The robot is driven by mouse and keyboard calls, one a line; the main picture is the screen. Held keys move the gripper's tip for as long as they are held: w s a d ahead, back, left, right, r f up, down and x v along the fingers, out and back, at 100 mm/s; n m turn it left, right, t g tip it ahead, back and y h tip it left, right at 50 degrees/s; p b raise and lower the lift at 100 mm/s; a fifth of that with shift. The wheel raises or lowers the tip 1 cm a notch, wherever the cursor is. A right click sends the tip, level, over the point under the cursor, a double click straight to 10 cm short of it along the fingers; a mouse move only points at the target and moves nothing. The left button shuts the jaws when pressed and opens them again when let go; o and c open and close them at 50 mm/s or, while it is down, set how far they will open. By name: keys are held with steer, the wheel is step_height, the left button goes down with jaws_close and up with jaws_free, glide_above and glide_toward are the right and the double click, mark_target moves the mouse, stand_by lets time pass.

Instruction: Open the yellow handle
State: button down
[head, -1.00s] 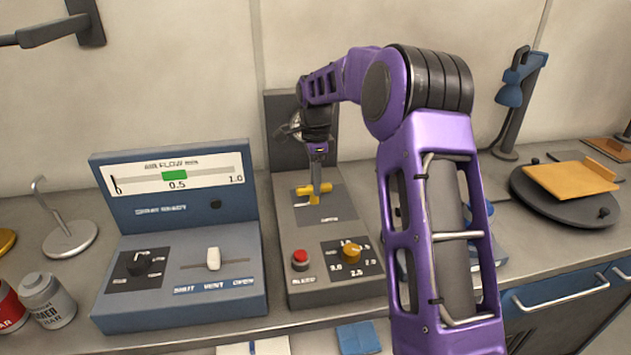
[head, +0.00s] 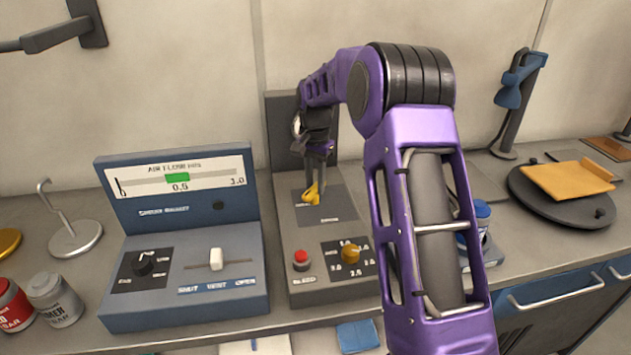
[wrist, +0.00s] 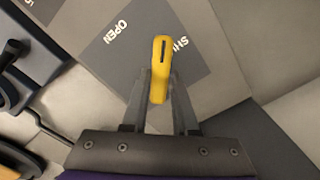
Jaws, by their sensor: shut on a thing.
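The yellow handle (head: 312,193) sits on the dark label plate of the grey panel, in the middle of the head view. In the wrist view the yellow handle (wrist: 161,68) points away from the wrist, and its far end partly covers the word SHUT. The word OPEN shows to its left. My gripper (head: 315,178) reaches down to the handle from above. In the wrist view my gripper (wrist: 160,88) has one finger on each side of the handle and is shut on it. The handle's pivot is hidden.
A blue air flow console (head: 185,290) with a white slider stands close on the left. My arm covers the counter right of the panel. A turntable (head: 560,205) lies farther right.

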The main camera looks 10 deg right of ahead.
mark_target(314, 186)
steer(key=n, duration=0.4)
steer(key=shift+n, duration=0.3)
steer(key=shift+w+a+r+n, duration=0.1)
steer(key=shift+n, duration=1.8)
steer(key=c, duration=0.7)
jaws_free()
step_height(314, 186, up, 17)
steer(key=shift+r, duration=0.2)
